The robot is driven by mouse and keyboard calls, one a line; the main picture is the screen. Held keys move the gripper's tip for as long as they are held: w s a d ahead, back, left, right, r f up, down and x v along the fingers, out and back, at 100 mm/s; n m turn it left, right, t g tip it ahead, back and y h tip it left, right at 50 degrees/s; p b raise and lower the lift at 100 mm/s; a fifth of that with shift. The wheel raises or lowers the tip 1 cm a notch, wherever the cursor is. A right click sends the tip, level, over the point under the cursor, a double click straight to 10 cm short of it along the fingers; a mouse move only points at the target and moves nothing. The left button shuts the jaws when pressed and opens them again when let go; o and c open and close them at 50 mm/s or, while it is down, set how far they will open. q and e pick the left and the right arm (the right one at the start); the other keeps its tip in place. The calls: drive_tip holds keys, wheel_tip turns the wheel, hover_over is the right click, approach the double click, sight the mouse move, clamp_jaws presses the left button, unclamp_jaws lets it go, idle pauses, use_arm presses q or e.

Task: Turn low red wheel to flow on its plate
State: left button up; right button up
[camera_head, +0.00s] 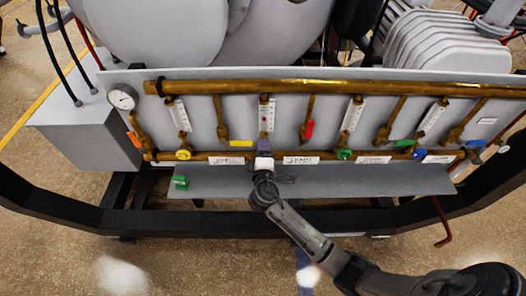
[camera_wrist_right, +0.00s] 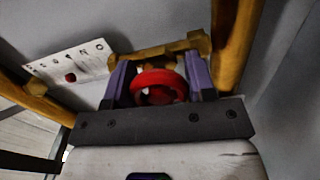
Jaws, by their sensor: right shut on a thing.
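The low red wheel (camera_wrist_right: 158,82) shows in the right wrist view on a brass fitting, between the two purple fingers of my right gripper (camera_wrist_right: 159,76). The fingers are shut on the wheel's sides. A white plate (camera_wrist_right: 85,58) with dark marks and a red dot is left of the wheel; I cannot read which mark is flow or where the wheel points. In the head view my right gripper (camera_head: 264,147) is at the low brass pipe and hides the wheel. My left gripper is not in view.
A long brass pipe (camera_head: 340,87) runs above on the grey panel. Along the lower pipe are a yellow wheel (camera_head: 183,155), a green wheel (camera_head: 344,154) and a blue wheel (camera_head: 419,154). A grey shelf (camera_head: 360,180) juts out below.

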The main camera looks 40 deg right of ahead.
idle(0.3)
drive_tip(key=o, duration=0.8)
drive_tip(key=shift+c, duration=0.2)
drive_tip(key=shift+o, duration=0.8)
drive_tip(key=shift+r, duration=0.1)
drive_tip(key=shift+a, duration=0.1)
drive_tip(key=shift+s+a+r, duration=0.15)
drive_tip(key=shift+s+a, duration=0.1)
drive_tip(key=v, duration=0.7)
drive_tip(key=shift+s+f+p, duration=0.2)
drive_tip(key=shift+f+p, duration=0.15)
drive_tip(key=shift+p, duration=0.1)
